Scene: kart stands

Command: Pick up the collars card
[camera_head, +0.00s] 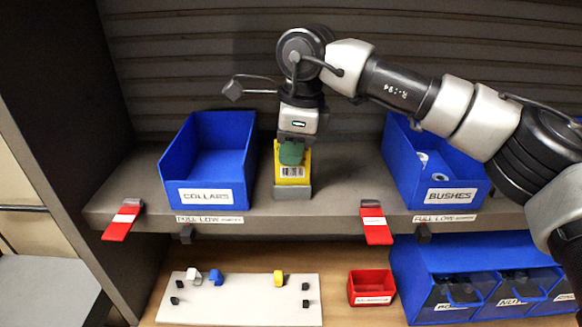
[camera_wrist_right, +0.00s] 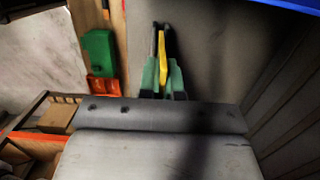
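A yellow card (camera_head: 292,172) with a white barcode label stands upright in a small grey holder (camera_head: 292,191) on the shelf, right of the blue bin labelled COLLARS (camera_head: 208,171). Its printed name cannot be read. My right gripper (camera_head: 291,153) points down over the card's top, and a green finger pad covers part of the card's upper face. In the right wrist view the yellow card (camera_wrist_right: 162,52) lies between the two green pads of my right gripper (camera_wrist_right: 163,78). Whether the pads press on it is unclear. My left gripper is not in view.
A blue BUSHES bin (camera_head: 440,172) stands at the right. Red tabs (camera_head: 123,220) (camera_head: 376,225) hang at the shelf's front edge (camera_head: 300,218). Below are a white board (camera_head: 240,308), a red box (camera_head: 371,288) and blue bins (camera_head: 470,262). The shelf between card and BUSHES bin is clear.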

